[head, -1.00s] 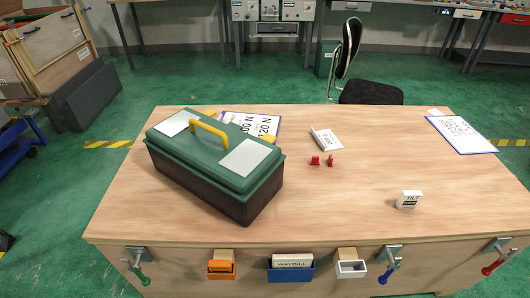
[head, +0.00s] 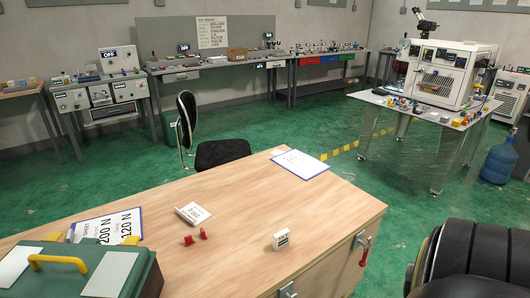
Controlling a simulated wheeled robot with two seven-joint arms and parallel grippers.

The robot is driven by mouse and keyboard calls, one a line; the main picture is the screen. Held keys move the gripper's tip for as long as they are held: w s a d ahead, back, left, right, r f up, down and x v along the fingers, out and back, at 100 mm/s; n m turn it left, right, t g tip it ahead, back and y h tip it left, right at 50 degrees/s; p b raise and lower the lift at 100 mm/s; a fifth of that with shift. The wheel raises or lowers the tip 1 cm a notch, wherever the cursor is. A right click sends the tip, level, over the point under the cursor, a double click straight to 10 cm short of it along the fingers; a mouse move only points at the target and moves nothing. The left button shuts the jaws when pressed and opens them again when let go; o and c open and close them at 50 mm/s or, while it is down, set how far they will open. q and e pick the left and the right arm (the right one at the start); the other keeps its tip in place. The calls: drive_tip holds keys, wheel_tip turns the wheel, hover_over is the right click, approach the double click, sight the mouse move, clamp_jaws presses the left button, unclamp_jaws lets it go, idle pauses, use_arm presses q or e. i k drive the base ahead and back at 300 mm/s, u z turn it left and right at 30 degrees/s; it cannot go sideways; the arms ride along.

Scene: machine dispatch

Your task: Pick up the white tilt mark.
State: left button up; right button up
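The white tilt mark (head: 281,240) is a small white block with a dark label band. It stands on the wooden table (head: 240,215), right of the red pieces and near the table's front edge. Nothing touches it. Neither of my grippers shows in the head view. A dark rounded part at the lower right looks like part of my own arm, and its gripper is out of frame.
A green toolbox (head: 125,272) with a yellow handle stands at the table's lower left. Two red pieces (head: 195,237), a white card (head: 193,214) and a clipboard (head: 300,164) lie nearby. A black chair (head: 222,153) stands behind the table. The table surface around the tilt mark is clear.

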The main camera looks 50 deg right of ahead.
sight(280, 240)
drive_tip(key=z, duration=1.45)
